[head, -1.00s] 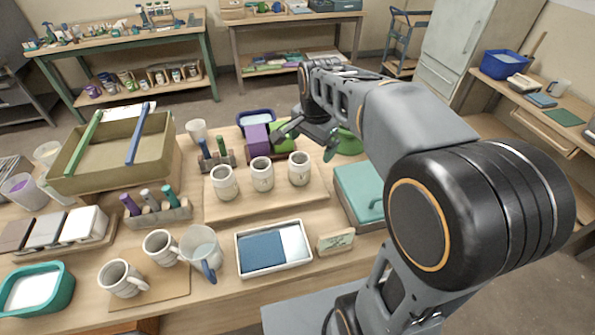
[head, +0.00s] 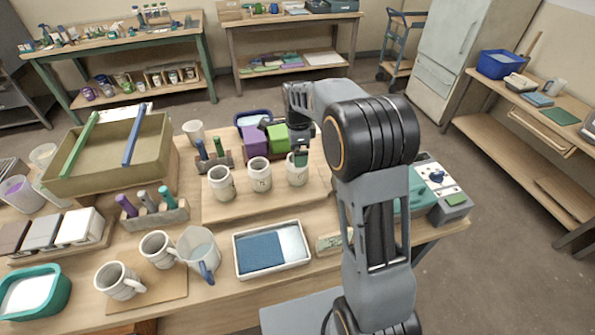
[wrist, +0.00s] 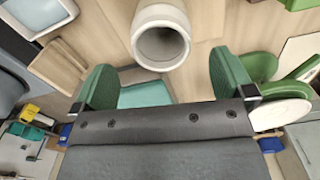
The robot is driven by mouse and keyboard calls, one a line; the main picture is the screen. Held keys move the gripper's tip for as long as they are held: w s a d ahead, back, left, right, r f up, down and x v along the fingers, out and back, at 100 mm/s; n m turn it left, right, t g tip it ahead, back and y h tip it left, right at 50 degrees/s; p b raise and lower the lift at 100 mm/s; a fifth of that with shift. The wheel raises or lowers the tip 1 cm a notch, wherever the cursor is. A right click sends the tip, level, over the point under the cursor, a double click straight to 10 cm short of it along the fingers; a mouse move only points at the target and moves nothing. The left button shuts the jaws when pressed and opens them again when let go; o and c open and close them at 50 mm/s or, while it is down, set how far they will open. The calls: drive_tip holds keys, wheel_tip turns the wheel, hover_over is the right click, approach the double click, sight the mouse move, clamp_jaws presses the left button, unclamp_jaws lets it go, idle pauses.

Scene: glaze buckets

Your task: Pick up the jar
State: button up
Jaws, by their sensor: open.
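Three pale jars stand upright in a row on a wooden board (head: 240,208): a left jar (head: 221,184), a middle jar (head: 259,175) and a right jar (head: 294,176). My gripper (head: 301,158) is over or just behind the right jar and partly covers it. In the wrist view my gripper (wrist: 166,80) is open, with its two green-padded fingers apart and nothing between them. A pale round jar (wrist: 160,38) shows just beyond the fingers, near the middle, with its dark open mouth towards me. I cannot tell whether a finger touches it.
A white-rimmed tray (head: 271,249) and a small sign (head: 328,243) lie in front. A teal box (head: 417,195) is at the right, partly behind my arm.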

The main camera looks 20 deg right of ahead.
sight(297, 170)
drive_tip(key=shift+a+f+p, duration=0.15)
drive_tip(key=shift+f+p, duration=0.25)
drive_tip(key=shift+f, duration=2.6)
drive_tip(key=shift+w+r, duration=0.1)
drive_tip(key=c, duration=1.1)
